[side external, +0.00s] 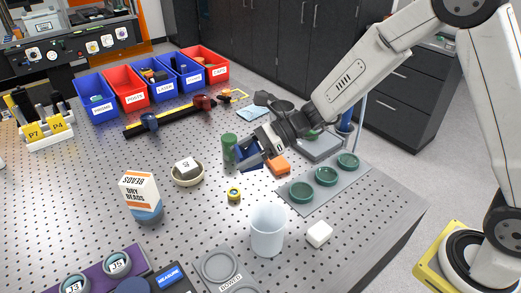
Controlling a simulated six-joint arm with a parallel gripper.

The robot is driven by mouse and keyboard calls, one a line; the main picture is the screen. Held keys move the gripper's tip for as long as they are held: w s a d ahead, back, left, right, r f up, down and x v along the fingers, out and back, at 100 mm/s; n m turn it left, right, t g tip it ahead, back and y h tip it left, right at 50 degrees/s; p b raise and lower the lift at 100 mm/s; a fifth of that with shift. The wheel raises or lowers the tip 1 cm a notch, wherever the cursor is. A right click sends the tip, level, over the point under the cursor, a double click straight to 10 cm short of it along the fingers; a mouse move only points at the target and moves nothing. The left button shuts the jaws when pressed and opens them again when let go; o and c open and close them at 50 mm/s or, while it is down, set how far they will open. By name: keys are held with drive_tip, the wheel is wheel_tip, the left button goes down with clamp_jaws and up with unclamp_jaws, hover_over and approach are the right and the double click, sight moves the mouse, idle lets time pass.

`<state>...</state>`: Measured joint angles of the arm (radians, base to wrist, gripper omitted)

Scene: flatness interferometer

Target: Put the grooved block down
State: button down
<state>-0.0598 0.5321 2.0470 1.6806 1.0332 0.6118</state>
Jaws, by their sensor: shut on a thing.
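My gripper (258,146) is near the middle of the bench, reaching in from the upper right and tilted down to the left. It is shut on a blue block (248,157), which I take to be the grooved block. The gripper partly covers it, and its groove is too small to make out clearly. I cannot tell whether its underside touches the bench. A green cylinder (229,147) stands close on its left, and an orange block (278,165) lies close on its right.
The perforated bench (90,190) has free room at left. A grey mat with several green dishes (326,176) lies right. A yellow-ringed small part (234,193), a bowl (187,180), a bead carton (140,196), a clear beaker (268,230) and a white block (319,233) stand nearer.

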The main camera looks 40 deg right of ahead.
drive_tip(key=w+d+m+t+h, duration=0.4)
drive_tip(key=w+d+m, duration=0.1)
drive_tip(key=d, duration=0.4)
drive_tip(key=w+d+m+t+h, duration=0.3)
drive_tip(key=w+d, duration=0.3)
drive_tip(key=d, duration=0.3)
drive_tip(key=shift+d+m+t+h, duration=0.2)
drive_tip(key=shift+m+t+h, duration=0.3)
drive_tip(key=shift+m, duration=0.4)
drive_tip(key=w+f, duration=0.2)
drive_tip(key=w, duration=0.2)
drive_tip(key=w+f, duration=0.3)
drive_tip(key=w, duration=0.1)
drive_tip(key=w+f, duration=0.3)
drive_tip(key=w, duration=0.1)
drive_tip(key=shift+w+f, duration=0.1)
drive_tip(key=shift+w, duration=0.05)
drive_tip(key=shift+w+f, duration=0.55)
drive_tip(key=shift+f, duration=0.05)
